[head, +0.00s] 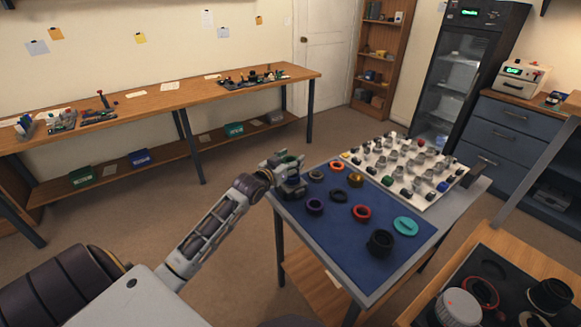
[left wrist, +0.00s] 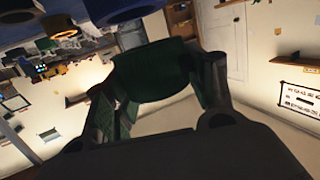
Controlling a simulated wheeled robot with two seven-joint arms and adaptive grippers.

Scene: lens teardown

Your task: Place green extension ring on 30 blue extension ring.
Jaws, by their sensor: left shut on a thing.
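My left gripper (head: 287,172) is over the far left corner of the blue mat. It is shut on the green extension ring (head: 291,159), which shows dark green between the fingers in the left wrist view (left wrist: 155,72). A dark blue ring-like part (left wrist: 115,8) is cut off by the top edge of the left wrist view, close to the green ring. I cannot tell whether the two touch. The gripper hides part of the mat there, and no size marking is legible, so I cannot tell which part is the 30 blue extension ring. My right gripper is not in view.
The blue mat (head: 335,245) holds a purple ring (head: 314,207), a red ring (head: 362,212), a teal disc (head: 405,226), a black cylinder (head: 380,242) and other rings. A white board (head: 410,195) with many small parts lies behind. A wooden bench (head: 515,260) stands at lower right.

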